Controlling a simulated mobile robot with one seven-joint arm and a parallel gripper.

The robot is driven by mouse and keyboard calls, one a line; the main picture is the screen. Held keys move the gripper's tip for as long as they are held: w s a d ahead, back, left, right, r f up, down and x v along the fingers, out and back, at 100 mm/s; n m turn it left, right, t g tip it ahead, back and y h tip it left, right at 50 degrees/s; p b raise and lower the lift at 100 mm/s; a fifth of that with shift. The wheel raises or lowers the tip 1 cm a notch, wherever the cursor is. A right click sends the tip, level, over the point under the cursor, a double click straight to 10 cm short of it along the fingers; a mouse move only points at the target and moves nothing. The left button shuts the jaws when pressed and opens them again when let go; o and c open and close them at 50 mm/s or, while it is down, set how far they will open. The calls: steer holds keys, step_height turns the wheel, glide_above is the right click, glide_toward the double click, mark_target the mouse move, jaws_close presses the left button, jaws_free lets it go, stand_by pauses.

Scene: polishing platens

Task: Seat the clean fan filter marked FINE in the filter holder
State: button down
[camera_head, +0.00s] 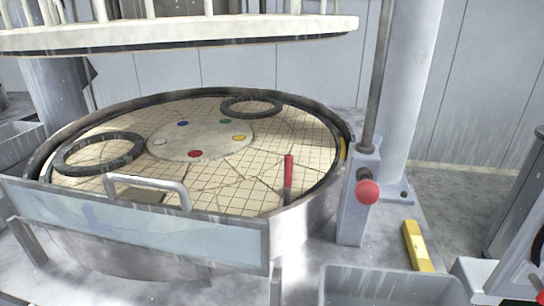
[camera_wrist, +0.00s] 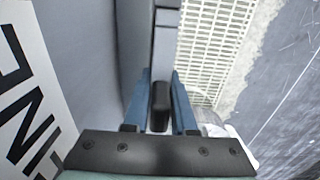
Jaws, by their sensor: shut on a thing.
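In the wrist view, my gripper (camera_wrist: 160,85) has its two blue fingers closed around a dark upright grip (camera_wrist: 158,112). The grip seems to belong to the fan filter, a grey body (camera_wrist: 85,45) with a white label (camera_wrist: 25,75) at the left. Large dark letters on the label, turned sideways and cut off by the picture edge, read as part of FINE. The filter's far side and most of its outline are hidden or out of view. I cannot make out the filter holder in either view. My gripper does not show in the head view.
A pale mesh panel (camera_wrist: 212,45) is beyond the fingers in the wrist view. The head view shows a round polishing platen (camera_head: 255,185) with two dark rings, a red-knobbed post (camera_head: 357,215), a yellow block (camera_head: 417,246) and a grey bin (camera_head: 390,275).

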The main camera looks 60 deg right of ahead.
steer(key=shift+f, duration=0.2)
steer(key=c, duration=0.7)
jaws_free()
steer(key=shift+o, duration=0.2)
step_height(320, 180, up, 13)
steer(key=shift+p, duration=1)
